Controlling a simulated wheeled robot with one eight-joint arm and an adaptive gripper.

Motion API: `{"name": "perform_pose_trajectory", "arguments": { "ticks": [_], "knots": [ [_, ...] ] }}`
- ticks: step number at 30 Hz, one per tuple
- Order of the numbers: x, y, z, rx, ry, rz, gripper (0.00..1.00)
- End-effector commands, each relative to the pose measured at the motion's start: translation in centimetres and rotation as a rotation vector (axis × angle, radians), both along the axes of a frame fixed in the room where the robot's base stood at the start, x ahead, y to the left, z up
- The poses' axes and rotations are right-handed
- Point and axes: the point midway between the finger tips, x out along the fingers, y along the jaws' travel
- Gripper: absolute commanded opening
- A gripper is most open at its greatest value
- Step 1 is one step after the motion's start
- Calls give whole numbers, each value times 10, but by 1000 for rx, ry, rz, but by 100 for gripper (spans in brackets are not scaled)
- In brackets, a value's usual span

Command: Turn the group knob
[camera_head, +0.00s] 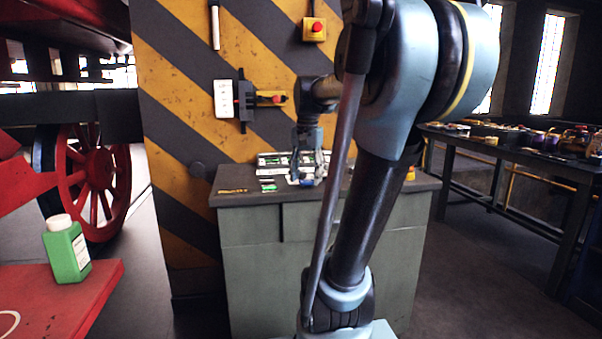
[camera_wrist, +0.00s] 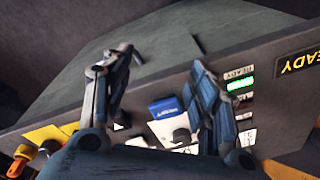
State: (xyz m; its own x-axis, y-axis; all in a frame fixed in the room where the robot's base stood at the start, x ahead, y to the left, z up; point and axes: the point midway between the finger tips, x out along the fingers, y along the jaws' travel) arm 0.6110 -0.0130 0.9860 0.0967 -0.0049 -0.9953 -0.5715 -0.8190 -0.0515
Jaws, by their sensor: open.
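The grey control panel (camera_head: 235,190) tops a cabinet in front of a striped wall. My gripper (camera_head: 307,178) points down over it. In the wrist view my gripper (camera_wrist: 161,62) is open, with its two fingers apart. A lit green indicator (camera_wrist: 240,85) labelled READY is just right of the right finger. The fingers hide parts of the panel.
A red emergency button on a yellow box (camera_head: 314,29) and a black switch box (camera_head: 243,100) are on the wall. A green bottle (camera_head: 67,250) stands on a red surface at left. A cluttered workbench (camera_head: 500,150) is at right. Yellow parts (camera_wrist: 40,150) lie lower left in the wrist view.

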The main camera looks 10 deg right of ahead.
Motion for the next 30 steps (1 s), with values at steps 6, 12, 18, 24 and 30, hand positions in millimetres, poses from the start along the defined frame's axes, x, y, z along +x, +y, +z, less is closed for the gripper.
{"name": "perform_pose_trajectory", "arguments": {
  "ticks": [6,12,18,24,30],
  "knots": [
    [63,-7,50,16,28,-184,54],
    [119,-14,87,27,54,-355,54],
    [169,-22,113,33,76,-516,54],
    [198,-27,125,34,90,-611,54],
    [204,-28,123,35,94,-634,54]
  ]
}}
